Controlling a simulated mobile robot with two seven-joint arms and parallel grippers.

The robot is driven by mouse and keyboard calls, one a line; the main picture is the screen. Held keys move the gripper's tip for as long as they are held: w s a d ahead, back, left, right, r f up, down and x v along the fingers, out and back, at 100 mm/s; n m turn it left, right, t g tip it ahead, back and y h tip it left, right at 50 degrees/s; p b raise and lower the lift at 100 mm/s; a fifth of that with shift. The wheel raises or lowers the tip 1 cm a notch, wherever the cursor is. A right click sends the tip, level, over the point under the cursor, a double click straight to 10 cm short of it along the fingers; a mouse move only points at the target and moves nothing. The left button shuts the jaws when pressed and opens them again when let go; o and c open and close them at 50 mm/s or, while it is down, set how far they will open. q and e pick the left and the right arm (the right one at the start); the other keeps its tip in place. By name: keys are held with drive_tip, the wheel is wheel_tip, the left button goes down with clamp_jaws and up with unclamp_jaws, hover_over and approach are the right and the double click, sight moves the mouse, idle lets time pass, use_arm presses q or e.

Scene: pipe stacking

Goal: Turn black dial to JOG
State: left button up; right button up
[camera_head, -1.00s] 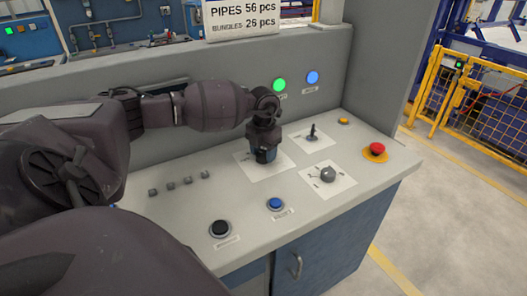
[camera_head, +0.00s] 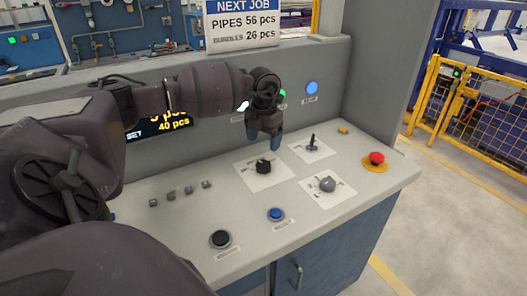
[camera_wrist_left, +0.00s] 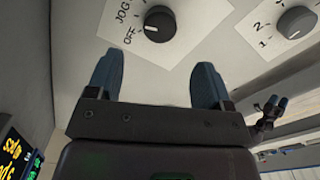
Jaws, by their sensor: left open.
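The black dial (camera_head: 263,166) stands on a white plate on the sloped console. It also shows at the top of the left wrist view (camera_wrist_left: 159,24), with the labels JOG and OFF on its left. A pale mark sits on the dial's left side; I cannot tell exactly which label it points to. My left gripper (camera_head: 276,144) is above and behind the dial, apart from it. In the left wrist view its two blue fingers (camera_wrist_left: 157,70) are spread with nothing between them.
A grey dial (camera_head: 327,184), a small lever (camera_head: 312,143), a red emergency button (camera_head: 376,159), a blue button (camera_head: 275,214) and a black button (camera_head: 220,239) surround the dial. The upright panel (camera_head: 340,75) rises close behind the gripper.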

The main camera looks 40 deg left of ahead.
use_arm(q)
wheel_tip(320, 180, up, 3)
drive_tip(key=shift+f, duration=0.2)
idle(0.5)
